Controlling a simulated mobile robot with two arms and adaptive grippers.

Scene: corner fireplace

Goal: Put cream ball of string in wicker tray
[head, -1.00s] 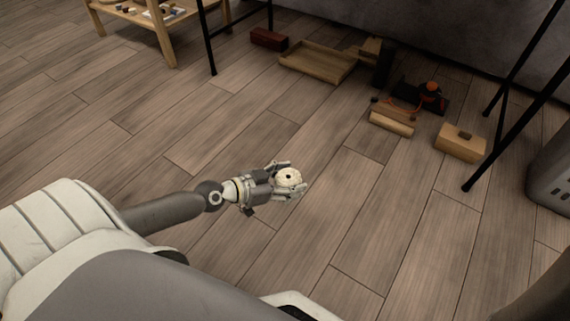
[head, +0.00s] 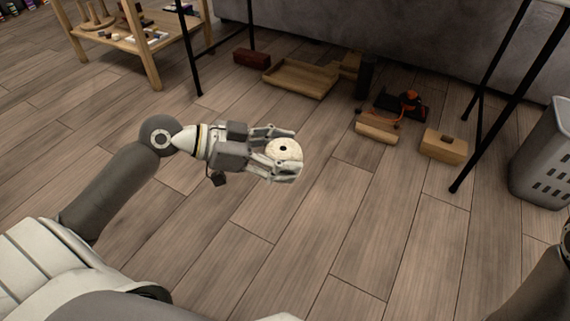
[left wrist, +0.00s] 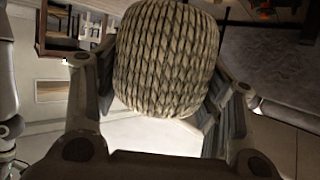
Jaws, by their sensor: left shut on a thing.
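The cream ball of string (head: 284,151) is round with a dark hole in its middle. My left gripper (head: 283,156) is shut on it and holds it up over the floor. In the left wrist view the ball (left wrist: 167,58) sits between both fingers, its braided winding filling the upper middle. A shallow tan tray (head: 300,77) lies on the floor beyond the gripper, near the wall; it looks empty, and its weave is too small to make out. The ball is well apart from it. My right gripper is not in view.
A dark red box (head: 252,57) lies left of the tray. A dark upright object (head: 366,76), orange-black items (head: 405,104) and wooden blocks (head: 443,147) lie to its right. Thin black legs stand on both sides. A grey basket (head: 540,160) is at right. The floor between is clear.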

